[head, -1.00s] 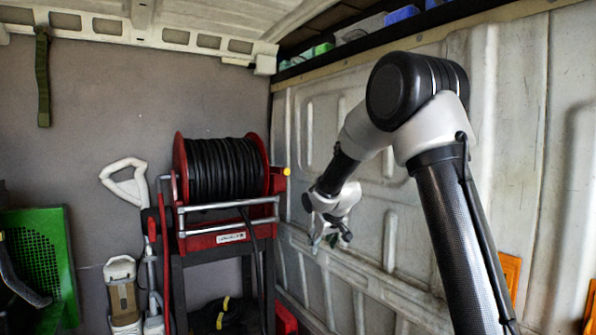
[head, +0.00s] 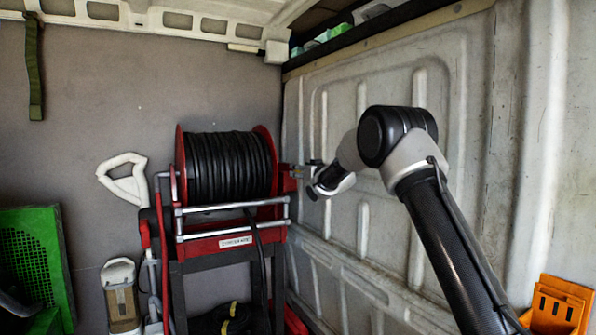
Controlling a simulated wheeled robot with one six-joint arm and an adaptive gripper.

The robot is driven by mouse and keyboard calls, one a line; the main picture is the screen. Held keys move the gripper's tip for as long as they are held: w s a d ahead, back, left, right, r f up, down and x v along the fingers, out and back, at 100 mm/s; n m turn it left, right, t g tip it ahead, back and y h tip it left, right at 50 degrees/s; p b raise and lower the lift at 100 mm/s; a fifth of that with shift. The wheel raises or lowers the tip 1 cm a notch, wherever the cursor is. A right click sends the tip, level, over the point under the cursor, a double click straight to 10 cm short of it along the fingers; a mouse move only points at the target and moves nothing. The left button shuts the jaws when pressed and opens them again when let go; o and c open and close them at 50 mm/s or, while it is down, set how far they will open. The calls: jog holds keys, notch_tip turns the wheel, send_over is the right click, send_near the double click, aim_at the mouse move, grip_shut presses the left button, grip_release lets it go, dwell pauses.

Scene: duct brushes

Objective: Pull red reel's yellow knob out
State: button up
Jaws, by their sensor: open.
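The red reel (head: 268,150), wound with black hose (head: 228,166), stands on a dark frame at the left middle of the head view. Its red right-hand side bracket (head: 287,181) reaches toward the van's side wall. My gripper (head: 302,172) is at the right end of this bracket, coming in from the right. It is open. Its fingers are small and partly lost against the wall. The yellow knob does not show; the fingers cover the place at the bracket's end. I cannot tell whether they touch it.
The ribbed metal side wall (head: 390,235) is close behind and right of my gripper. Silver bars (head: 235,205) cross the reel's front. A white-handled tool (head: 125,180) and green panel (head: 33,255) are left. An orange bracket (head: 560,305) is lower right.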

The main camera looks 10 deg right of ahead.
jog(key=shift+x, duration=1.55)
